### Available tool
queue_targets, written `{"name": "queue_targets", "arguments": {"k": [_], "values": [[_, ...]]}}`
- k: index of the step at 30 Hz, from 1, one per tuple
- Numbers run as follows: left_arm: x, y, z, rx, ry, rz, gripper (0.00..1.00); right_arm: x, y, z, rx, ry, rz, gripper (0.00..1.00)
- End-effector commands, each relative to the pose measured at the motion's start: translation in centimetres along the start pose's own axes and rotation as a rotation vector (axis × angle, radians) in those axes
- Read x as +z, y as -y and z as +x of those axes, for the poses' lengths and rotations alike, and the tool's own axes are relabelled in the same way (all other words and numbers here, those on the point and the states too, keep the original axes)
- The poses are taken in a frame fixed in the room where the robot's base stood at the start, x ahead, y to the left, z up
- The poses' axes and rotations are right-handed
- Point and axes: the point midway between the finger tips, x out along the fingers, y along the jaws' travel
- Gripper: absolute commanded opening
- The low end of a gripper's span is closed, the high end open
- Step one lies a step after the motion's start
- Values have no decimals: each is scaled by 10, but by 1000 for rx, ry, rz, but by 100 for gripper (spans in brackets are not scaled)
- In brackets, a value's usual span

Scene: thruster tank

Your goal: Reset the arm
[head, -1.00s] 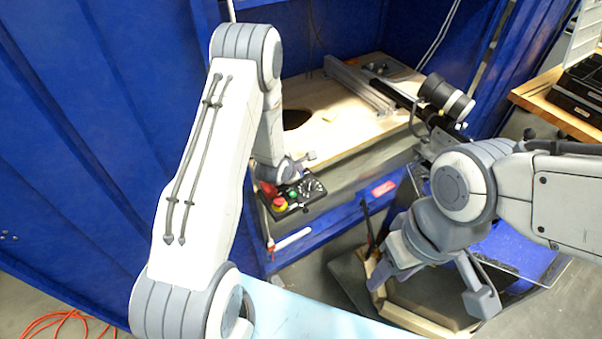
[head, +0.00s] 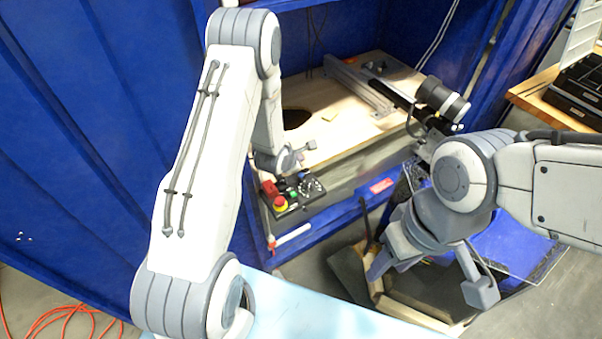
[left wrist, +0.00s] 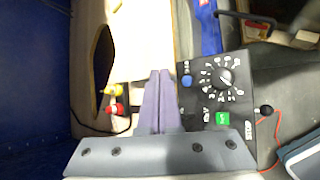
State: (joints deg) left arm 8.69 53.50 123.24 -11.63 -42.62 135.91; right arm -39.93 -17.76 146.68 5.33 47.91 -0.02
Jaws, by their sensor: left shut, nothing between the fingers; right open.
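The black control box (head: 307,187) stands at the front of the blue tank, below the wooden board. It has a dial, a green button and a red and yellow stop knob (head: 280,203). In the left wrist view the control box (left wrist: 198,98) shows its dial (left wrist: 216,78), blue button and green button (left wrist: 223,118). My left gripper (left wrist: 160,76) is shut and empty, in front of the box's left edge; I cannot tell whether it touches. In the head view its fingers are mostly hidden. My right gripper (head: 382,267) is open and empty, low over the frame on the right.
A wooden board (head: 345,120) with a metal rail lies inside the blue tank (head: 100,110). A black cylinder with a silver band (head: 440,97) stands right of it. A wooden bench with black trays (head: 575,100) is at far right. An orange cable (head: 60,320) lies on the floor.

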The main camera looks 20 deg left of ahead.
Motion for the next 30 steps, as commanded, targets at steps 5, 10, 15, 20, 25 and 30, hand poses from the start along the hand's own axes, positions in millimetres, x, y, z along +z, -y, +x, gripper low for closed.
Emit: {"name": "queue_targets", "arguments": {"k": [5, 10, 15, 20, 25, 30], "values": [[0, 0, 0, 0, 0, 0, 0, 0, 0, 0, 0, 0, 0, 50], [0, 0, 0, 0, 0, 0, 0, 0, 0, 0, 0, 0, 0, 50], [0, 0, 0, 0, 0, 1, 0, 0, 0, 0, 0, 0, 0, 50], [19, 4, -11, -27, -6, 119, 0, 0, 0, 0, 0, 0, 0, 50], [74, 30, -58, -148, -19, 569, 0, 0, 0, 0, 0, 0, 0, 50], [118, 75, -136, -325, 30, 1146, 0, 0, 0, 0, 0, 0, 0, 50]]}}
